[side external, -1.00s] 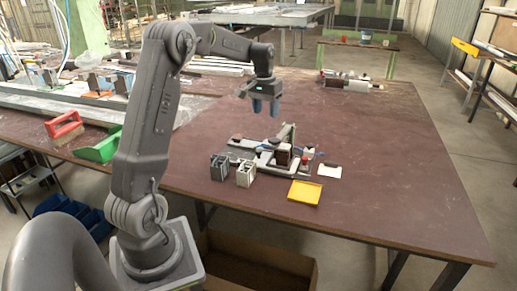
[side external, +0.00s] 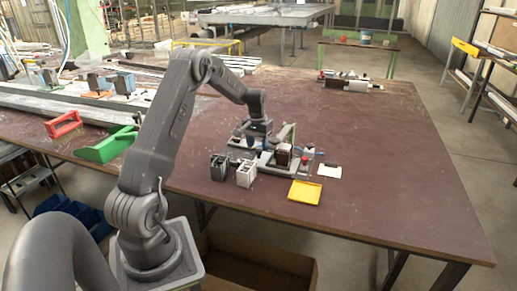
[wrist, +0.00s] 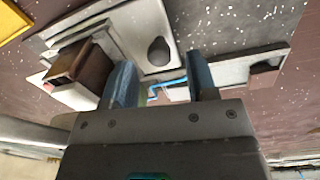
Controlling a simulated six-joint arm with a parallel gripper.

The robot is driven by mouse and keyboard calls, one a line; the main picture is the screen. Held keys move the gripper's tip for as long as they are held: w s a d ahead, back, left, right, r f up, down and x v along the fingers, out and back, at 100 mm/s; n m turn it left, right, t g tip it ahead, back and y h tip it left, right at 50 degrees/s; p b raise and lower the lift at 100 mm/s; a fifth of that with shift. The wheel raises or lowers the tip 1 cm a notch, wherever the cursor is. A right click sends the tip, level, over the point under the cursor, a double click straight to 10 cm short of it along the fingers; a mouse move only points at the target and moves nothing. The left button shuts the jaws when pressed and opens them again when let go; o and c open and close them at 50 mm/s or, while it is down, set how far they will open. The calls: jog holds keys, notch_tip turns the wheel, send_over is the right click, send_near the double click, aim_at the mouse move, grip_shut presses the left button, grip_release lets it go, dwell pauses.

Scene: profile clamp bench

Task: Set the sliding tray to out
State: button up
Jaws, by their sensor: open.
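The clamp fixture (side external: 283,163) sits on the brown bench with grey plates, a dark brown block and red and blue parts. In the wrist view, a light grey plate with a dark round knob (wrist: 158,50) lies just beyond my fingers; it looks like the sliding tray, but I cannot tell for certain. My gripper (wrist: 160,82) is open, with its two blue fingers apart and low over the fixture. No object is visibly held between them. In the side view, my gripper (side external: 258,143) is at the fixture's back left, with its fingertips partly hidden.
The brown block (wrist: 82,63) stands left of my fingers, and a grey bar with a dark end (wrist: 238,72) lies right. A yellow tray (side external: 304,192), a white card (side external: 329,171), a grey block (side external: 220,166) and a white block (side external: 246,173) are nearby. The bench's right side is clear.

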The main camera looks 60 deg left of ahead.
jog(key=shift+f, duration=0.95)
grip_shut()
